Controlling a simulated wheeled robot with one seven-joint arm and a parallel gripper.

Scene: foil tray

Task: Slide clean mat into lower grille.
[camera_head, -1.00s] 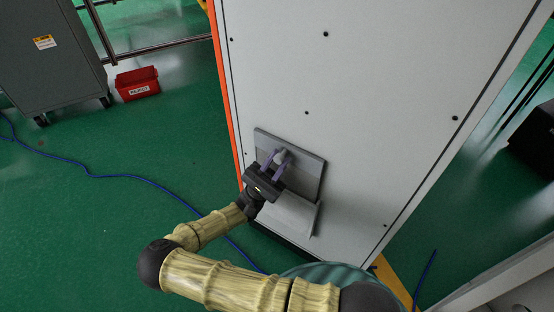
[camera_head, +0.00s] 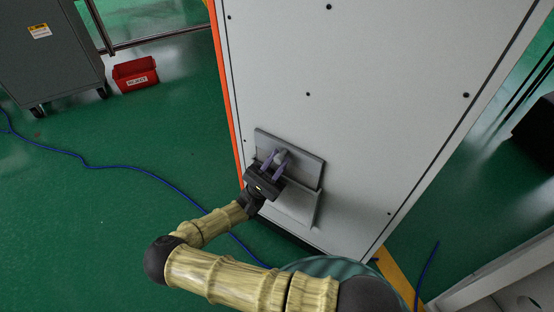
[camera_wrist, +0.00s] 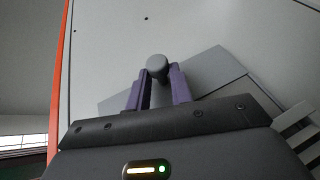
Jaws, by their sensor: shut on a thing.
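A grey rectangular cover (camera_head: 304,171) with a round knob (camera_wrist: 157,66) sits low on the face of the tall pale cabinet. A lighter grey housing (camera_head: 300,206) shows just below the cover. My gripper (camera_head: 277,160) has its purple fingers on either side of the knob, shut on it; this also shows in the wrist view. The cover looks slightly tilted against the cabinet face. Pale slats (camera_wrist: 300,130) show at the right of the wrist view. I cannot make out a clean mat in either view, and the inside behind the cover is hidden.
The tall cabinet (camera_head: 370,90) has an orange left edge. A red bin (camera_head: 135,75) and a grey wheeled cabinet (camera_head: 50,50) stand at upper left. A blue cable (camera_head: 130,170) crosses the green floor. The floor at left is mostly clear.

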